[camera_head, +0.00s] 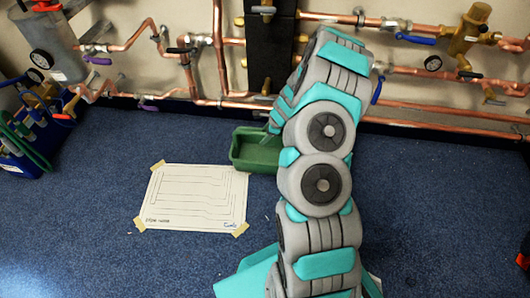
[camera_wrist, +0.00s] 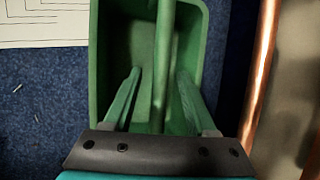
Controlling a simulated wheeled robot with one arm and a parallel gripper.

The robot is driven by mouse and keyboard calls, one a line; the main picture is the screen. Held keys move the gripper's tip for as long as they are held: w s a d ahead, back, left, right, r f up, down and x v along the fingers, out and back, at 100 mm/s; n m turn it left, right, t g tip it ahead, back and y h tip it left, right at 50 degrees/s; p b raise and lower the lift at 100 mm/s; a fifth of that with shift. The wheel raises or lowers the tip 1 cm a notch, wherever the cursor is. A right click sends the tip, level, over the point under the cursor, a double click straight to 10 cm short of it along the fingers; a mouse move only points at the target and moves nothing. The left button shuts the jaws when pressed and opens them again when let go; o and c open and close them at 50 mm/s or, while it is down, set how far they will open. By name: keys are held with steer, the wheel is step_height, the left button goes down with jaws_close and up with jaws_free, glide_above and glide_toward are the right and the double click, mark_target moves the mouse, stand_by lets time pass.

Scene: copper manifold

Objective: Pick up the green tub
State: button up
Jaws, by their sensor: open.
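The green tub (camera_head: 250,165) sits on the blue carpet by the foot of the pipe wall in the head view, its right part hidden behind my arm. In the wrist view the tub (camera_wrist: 103,60) fills the middle, with a green bar or handle running lengthwise across its opening. My gripper (camera_wrist: 159,72) is open, with one teal finger on each side of that bar. The fingers look apart from the bar. Whether the fingertips reach below it is hard to tell. My arm hides most of the gripper in the head view.
Copper pipes (camera_head: 420,110) run along the wall, and one pipe (camera_wrist: 263,70) passes close to the tub's right side in the wrist view. A taped paper drawing (camera_head: 195,197) lies left of the tub. A blue crate (camera_head: 25,160) stands far left. Open carpet lies in front.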

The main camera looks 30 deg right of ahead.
steer(key=shift+c, duration=0.3)
jaws_close()
stand_by(1.0)
